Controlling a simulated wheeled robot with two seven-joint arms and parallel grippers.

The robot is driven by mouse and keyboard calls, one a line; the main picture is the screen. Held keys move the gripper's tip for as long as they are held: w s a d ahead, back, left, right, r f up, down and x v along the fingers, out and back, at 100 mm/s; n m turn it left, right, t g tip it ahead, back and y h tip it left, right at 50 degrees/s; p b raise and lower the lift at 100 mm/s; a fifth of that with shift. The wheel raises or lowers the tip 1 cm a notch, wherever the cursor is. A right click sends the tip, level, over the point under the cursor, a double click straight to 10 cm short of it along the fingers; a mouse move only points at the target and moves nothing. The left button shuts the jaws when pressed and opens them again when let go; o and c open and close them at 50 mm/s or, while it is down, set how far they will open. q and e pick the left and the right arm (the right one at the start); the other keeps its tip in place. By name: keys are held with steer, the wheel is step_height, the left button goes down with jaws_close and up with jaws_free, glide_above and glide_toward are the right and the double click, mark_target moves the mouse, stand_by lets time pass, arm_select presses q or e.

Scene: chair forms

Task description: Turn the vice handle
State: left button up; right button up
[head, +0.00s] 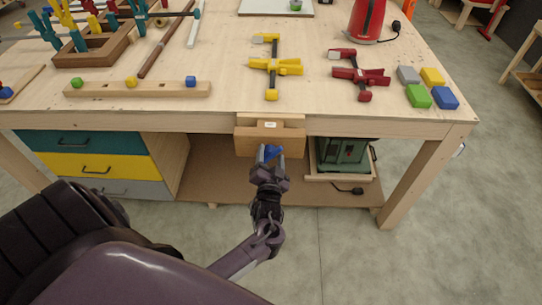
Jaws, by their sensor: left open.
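The wooden vice (262,137) is mounted on the front edge of the workbench, near the middle. A blue part, seemingly the vice handle (272,152), shows just below the front of the vice jaw. My left gripper (270,156) is open and sits at this blue part, with its fingertips on either side of it. I cannot tell whether the fingers touch it. The gripper hides the lower part of the handle. My right gripper is not in the view.
The workbench (330,118) holds a yellow clamp (273,67), a red clamp (361,76), coloured blocks (419,97) and a wooden rail (137,90). Drawers (90,165) are below left. A green machine (342,154) stands on the lower shelf at right.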

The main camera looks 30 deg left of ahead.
arm_select(q)
steer(key=v, duration=0.7)
steer(key=shift+b, duration=0.45)
steer(key=shift+s, duration=0.15)
